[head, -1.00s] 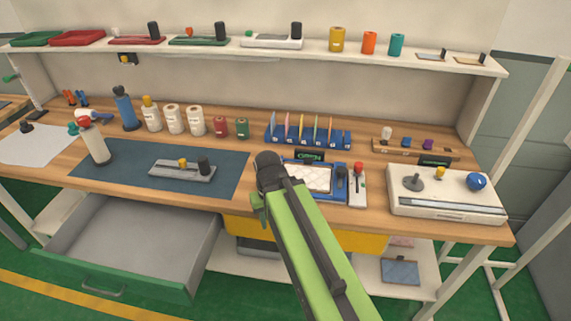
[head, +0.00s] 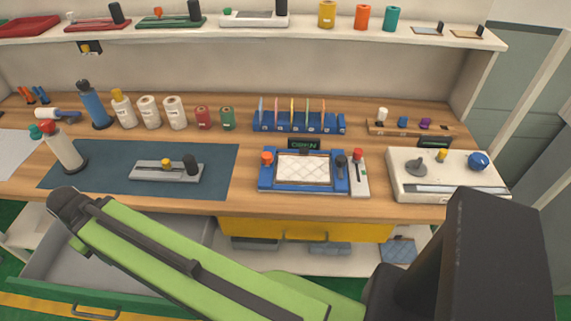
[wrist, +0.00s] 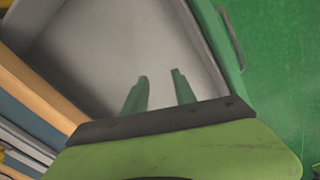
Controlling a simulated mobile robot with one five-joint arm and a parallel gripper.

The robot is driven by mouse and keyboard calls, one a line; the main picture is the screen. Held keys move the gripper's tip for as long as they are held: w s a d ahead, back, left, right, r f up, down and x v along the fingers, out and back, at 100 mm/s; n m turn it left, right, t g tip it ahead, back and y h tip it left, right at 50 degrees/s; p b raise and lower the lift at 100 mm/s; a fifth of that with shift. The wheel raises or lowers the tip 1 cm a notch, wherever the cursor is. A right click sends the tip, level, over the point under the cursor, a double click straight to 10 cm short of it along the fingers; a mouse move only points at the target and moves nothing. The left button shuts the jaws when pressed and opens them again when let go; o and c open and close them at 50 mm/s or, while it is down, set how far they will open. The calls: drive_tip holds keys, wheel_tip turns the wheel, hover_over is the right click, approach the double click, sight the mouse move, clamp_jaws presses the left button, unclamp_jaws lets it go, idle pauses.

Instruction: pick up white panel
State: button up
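A white quilted panel (head: 303,169) lies flat in a blue frame fixture (head: 266,183) on the workbench, right of the dark mat. In the wrist view, my gripper (wrist: 160,78) has its two green fingers apart with nothing between them. It points into the empty grey interior of the open drawer (wrist: 115,40), away from the panel. In the head view my green arm reaches left across the front of the bench over that drawer. My fingertips cannot be made out there. The panel is not in the wrist view.
A dark mat (head: 105,182) holds a grey fixture (head: 166,172). Several bottles and rolls stand behind it. A blue rack (head: 297,124) stands behind the panel's frame, and a white machine (head: 440,188) stands to its right. A yellow drawer (head: 305,230) is below.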

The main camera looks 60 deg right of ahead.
wheel_tip(320, 180, up, 17)
drive_tip(key=w+d+p, duration=0.2)
drive_tip(key=p, duration=1.5)
drive_tip(key=d+r+h+p, duration=0.1)
drive_tip(key=d+r+p, duration=0.3)
drive_tip(key=d, duration=0.4)
drive_tip(key=s+d+n+g+h, duration=0.1)
drive_tip(key=s+d, duration=0.3)
drive_tip(key=d, duration=0.7)
drive_tip(key=s+d+n, duration=0.1)
drive_tip(key=s+d, duration=0.2)
drive_tip(key=d, duration=0.8)
drive_tip(key=s+d+n+g, duration=0.1)
drive_tip(key=s+d+g, duration=0.1)
drive_tip(key=s+d, duration=1)
drive_tip(key=n+g+b, duration=0.1)
drive_tip(key=b, duration=1.1)
hover_over(304, 165)
drive_tip(key=w+d, duration=0.4)
drive_tip(key=w, duration=0.1)
drive_tip(key=f, duration=0.9)
drive_tip(key=shift+s+a+f, duration=0.2)
drive_tip(key=shift+f, duration=0.15)
drive_tip(key=shift+s+f, duration=0.1)
drive_tip(key=shift+f, duration=0.05)
drive_tip(key=b+x, duration=0.4)
drive_tip(key=x, duration=0.1)
drive_tip(key=shift+f+b, duration=0.1)
drive_tip(key=shift+b, duration=0.25)
clamp_jaws()
